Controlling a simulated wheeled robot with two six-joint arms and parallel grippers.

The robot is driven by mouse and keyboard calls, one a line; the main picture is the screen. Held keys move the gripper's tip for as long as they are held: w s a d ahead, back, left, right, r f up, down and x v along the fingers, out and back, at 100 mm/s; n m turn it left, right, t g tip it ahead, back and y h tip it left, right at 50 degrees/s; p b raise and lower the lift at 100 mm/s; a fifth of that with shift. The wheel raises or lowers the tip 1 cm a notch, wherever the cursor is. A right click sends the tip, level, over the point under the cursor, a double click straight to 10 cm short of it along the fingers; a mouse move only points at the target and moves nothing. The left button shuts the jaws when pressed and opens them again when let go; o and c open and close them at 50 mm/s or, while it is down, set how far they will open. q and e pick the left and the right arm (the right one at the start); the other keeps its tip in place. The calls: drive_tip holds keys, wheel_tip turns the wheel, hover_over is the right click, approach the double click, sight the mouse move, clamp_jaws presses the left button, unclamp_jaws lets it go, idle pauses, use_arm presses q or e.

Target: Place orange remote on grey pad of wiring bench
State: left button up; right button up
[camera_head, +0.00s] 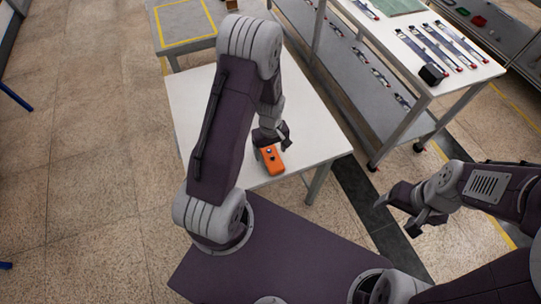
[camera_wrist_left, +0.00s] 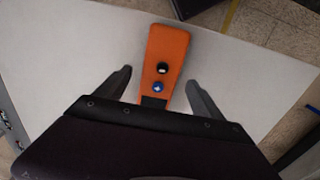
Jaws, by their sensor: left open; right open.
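The orange remote (camera_head: 271,161) lies on a white table, close to its front edge in the head view. In the left wrist view the remote (camera_wrist_left: 166,55) shows a black button, a blue button and a dark end towards my gripper. My left gripper (camera_head: 271,139) is open above the remote. In the left wrist view its two fingers (camera_wrist_left: 158,92) stand on either side of the remote's near end, with a gap on each side. My right gripper (camera_head: 397,217) is open and empty, over the floor at the right. I cannot tell which surface is the grey pad.
The white table (camera_head: 317,134) is otherwise bare where visible. A grey table (camera_head: 187,22) with yellow marking stands behind it. A bench (camera_head: 457,82) at the upper right holds several strips and a black block (camera_head: 432,74). A green mat (camera_head: 400,6) lies further back.

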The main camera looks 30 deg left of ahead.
use_arm(q)
drive_tip(key=shift+s+f, duration=0.1)
drive_tip(key=shift+f, duration=0.55)
drive_tip(key=shift+w+f, duration=0.25)
drive_tip(key=shift+f, duration=0.05)
clamp_jaws()
wheel_tip(320, 180, up, 4)
drive_tip(key=shift+r, duration=0.1)
drive_tip(key=s+d+r+p, duration=0.1)
drive_tip(key=s+d+r, duration=0.2)
drive_tip(key=d+r, duration=0.4)
drive_tip(key=d, duration=0.4)
drive_tip(key=shift+s, duration=0.4)
